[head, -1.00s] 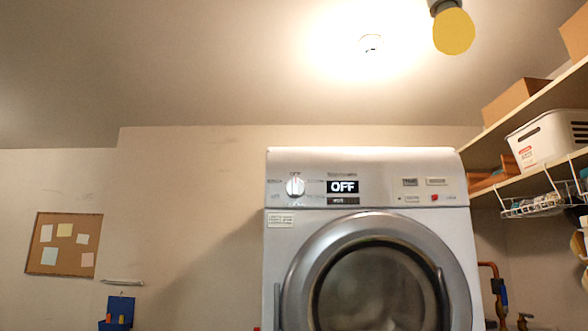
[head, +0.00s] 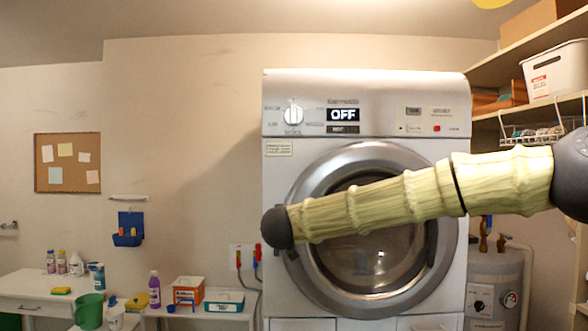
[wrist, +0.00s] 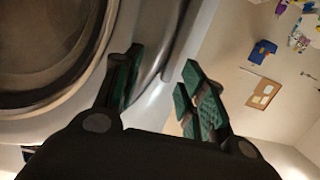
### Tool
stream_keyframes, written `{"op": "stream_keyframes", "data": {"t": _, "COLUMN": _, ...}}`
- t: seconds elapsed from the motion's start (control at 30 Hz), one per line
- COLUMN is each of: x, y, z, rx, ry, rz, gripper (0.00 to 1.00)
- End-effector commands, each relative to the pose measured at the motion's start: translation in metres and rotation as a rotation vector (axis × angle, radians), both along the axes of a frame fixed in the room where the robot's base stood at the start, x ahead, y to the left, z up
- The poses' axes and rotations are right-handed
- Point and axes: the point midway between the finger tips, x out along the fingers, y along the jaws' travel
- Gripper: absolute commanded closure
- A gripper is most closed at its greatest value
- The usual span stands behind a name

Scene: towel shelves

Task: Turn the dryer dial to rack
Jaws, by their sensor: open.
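The dryer (head: 450,105) stands in the middle of the head view. Its white round dial (head: 293,115) is at the upper left of the panel, with small labels around it too blurred to read fully. The display (head: 343,115) beside it reads OFF. My gripper (wrist: 162,58) shows in the wrist view, open and empty, with green-padded fingers. The dryer's round door (wrist: 100,20) is at the upper left there, close to the left finger; whether they touch I cannot tell. The dial is not seen in the wrist view. The head view does not clearly show my fingers.
My arm crosses in front of the dryer door (head: 370,165), below the dial. Shelves with a white basket (head: 555,70) are on the right. A water heater (head: 495,290) stands below them. A low table with bottles and a green bucket (head: 88,311) is on the left.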

Motion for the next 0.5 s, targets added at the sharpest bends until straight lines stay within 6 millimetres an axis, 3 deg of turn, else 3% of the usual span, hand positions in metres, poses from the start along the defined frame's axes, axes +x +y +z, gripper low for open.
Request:
{"op": "stream_keyframes", "data": {"t": 0.03, "x": -0.003, "y": -0.003, "z": 0.054, "rx": 0.014, "ry": -0.032, "rz": -0.009, "gripper": 0.59}}
{"op": "stream_keyframes", "data": {"t": 0.2, "x": -0.024, "y": -0.014, "z": 0.194, "rx": 0.035, "ry": -0.108, "rz": -0.030, "gripper": 0.59}}
{"op": "stream_keyframes", "data": {"t": 0.33, "x": -0.044, "y": -0.022, "z": 0.270, "rx": 0.049, "ry": -0.145, "rz": -0.036, "gripper": 0.59}}
{"op": "stream_keyframes", "data": {"t": 0.4, "x": -0.052, "y": -0.026, "z": 0.297, "rx": 0.054, "ry": -0.158, "rz": -0.037, "gripper": 0.59}}
{"op": "stream_keyframes", "data": {"t": 0.5, "x": -0.060, "y": -0.030, "z": 0.320, "rx": 0.058, "ry": -0.168, "rz": -0.039, "gripper": 0.59}}
